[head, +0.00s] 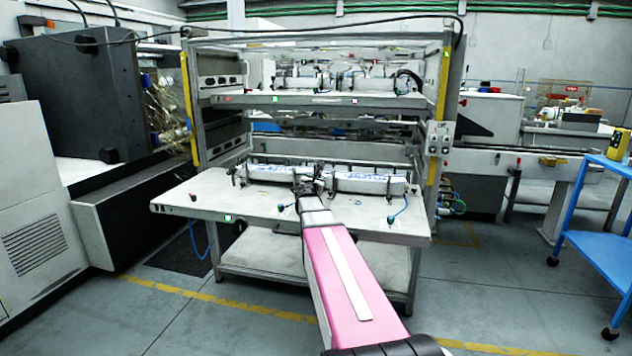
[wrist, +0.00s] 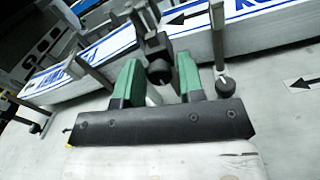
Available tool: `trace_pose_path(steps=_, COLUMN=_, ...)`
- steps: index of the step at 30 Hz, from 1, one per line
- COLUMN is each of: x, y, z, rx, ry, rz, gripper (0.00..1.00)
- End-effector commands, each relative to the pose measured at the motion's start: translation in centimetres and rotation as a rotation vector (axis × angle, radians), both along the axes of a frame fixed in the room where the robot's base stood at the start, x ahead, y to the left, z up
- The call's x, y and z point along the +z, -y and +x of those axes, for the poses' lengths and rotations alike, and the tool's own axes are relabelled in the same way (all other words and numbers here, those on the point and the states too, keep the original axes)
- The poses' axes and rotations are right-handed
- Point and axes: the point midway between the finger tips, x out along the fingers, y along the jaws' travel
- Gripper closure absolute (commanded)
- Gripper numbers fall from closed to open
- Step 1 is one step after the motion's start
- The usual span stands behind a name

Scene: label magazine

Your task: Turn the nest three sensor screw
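In the wrist view my gripper (wrist: 159,66) has two green fingers, spread apart. A dark round knob on a black bracket (wrist: 157,44) shows between them, with a gap visible on each side. It looks like a sensor screw, but no nest number is legible, and I cannot tell its depth relative to the fingertips. In the head view my gripper (head: 312,190) is over the lower shelf (head: 240,207) of the magazine, near the gap between two label stacks, one left (head: 270,173) and one right (head: 368,184). My arm hides part of the shelf.
Thin posts with dark feet, one right of the fingers (wrist: 226,86), stand beside the white-and-blue stack (wrist: 265,22). An upper shelf (head: 320,99) hangs above the lower one. A blue cart (head: 598,250) stands at right. Grey floor is free in front.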

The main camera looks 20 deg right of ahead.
Motion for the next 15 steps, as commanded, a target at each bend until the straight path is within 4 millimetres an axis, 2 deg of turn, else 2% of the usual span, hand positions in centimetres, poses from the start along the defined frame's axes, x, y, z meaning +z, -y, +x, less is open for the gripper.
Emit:
trace_pose_path(steps=1, x=0.0, y=-0.02, z=-0.01, rx=0.0, ry=0.0, rz=0.0, gripper=0.64)
trace_pose_path(steps=4, x=-0.01, y=-0.02, z=-0.02, rx=0.0, ry=0.0, rz=0.0, gripper=0.97)
trace_pose_path(steps=11, x=-0.01, y=-0.02, z=-0.04, rx=0.0, ry=0.014, rz=0.021, gripper=0.99)
trace_pose_path(steps=15, x=-0.01, y=-0.01, z=-0.05, rx=0.0, ry=0.074, rz=0.109, gripper=0.99)
